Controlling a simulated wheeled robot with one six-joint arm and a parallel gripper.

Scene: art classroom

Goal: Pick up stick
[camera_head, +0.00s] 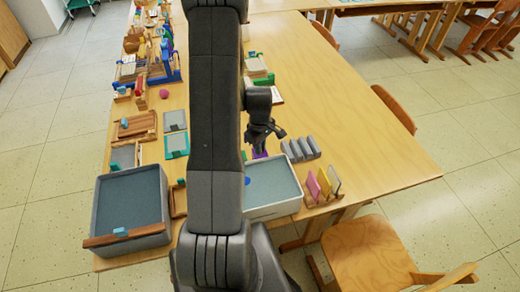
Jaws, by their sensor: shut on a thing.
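My gripper (264,141) is at the end of my arm, low above the table just behind the white-walled tray (285,208). Its fingers point down and are shut. A small purple piece (259,154) shows right at the fingertips, mostly hidden by the gripper and arm. I cannot tell its full shape or whether it is the stick. Several grey bars (301,149) stand in a row just right of the gripper, apart from it.
A rack with pink and yellow panels (323,187) stands at the front right. A large grey bin (131,205) with a wooden front edge is at the left. Many small items crowd the left side of the table. The table's right part (375,150) is clear. A wooden chair (370,252) stands at the front right.

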